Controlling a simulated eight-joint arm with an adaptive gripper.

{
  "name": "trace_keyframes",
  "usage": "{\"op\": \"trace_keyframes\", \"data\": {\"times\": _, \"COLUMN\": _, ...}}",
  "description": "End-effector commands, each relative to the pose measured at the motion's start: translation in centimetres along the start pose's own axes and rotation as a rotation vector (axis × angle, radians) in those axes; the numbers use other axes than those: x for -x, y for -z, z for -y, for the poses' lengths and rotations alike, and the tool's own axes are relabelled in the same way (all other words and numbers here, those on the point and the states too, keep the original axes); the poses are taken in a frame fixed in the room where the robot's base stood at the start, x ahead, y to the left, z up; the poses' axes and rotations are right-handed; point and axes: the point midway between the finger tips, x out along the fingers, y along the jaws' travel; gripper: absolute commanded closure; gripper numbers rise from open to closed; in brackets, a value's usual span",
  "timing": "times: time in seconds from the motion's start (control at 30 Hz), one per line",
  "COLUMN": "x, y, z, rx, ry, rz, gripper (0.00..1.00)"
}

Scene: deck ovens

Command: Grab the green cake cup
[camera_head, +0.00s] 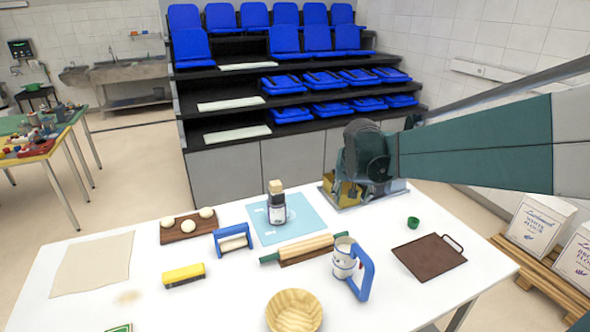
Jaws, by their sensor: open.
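The green cake cup (413,223) is a small, dark-rimmed cup standing on the right part of the white table (200,305). It is just above the dark brown board and clear of it. My teal arm comes in from the right, above and behind the cup. I cannot make out gripper fingers at its far end, where the dark rounded shape overlaps the equipment. Nothing is seen touching the cup.
A bottle (277,208) stands on a blue mat (258,222). Flour boxes (537,222) stand right of the table.

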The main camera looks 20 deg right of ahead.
Motion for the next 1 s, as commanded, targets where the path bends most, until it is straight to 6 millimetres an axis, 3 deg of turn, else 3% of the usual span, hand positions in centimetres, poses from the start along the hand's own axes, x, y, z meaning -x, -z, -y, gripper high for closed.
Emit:
{"op": "trace_keyframes", "data": {"times": 0.4, "x": -7.1, "y": 6.2, "z": -5.3, "rx": -0.159, "ry": -0.083, "rz": 0.022, "gripper": 0.53}}
{"op": "trace_keyframes", "data": {"times": 1.0, "x": -18.6, "y": 12.3, "z": -15.4, "rx": -0.389, "ry": -0.203, "rz": 0.049, "gripper": 0.53}}
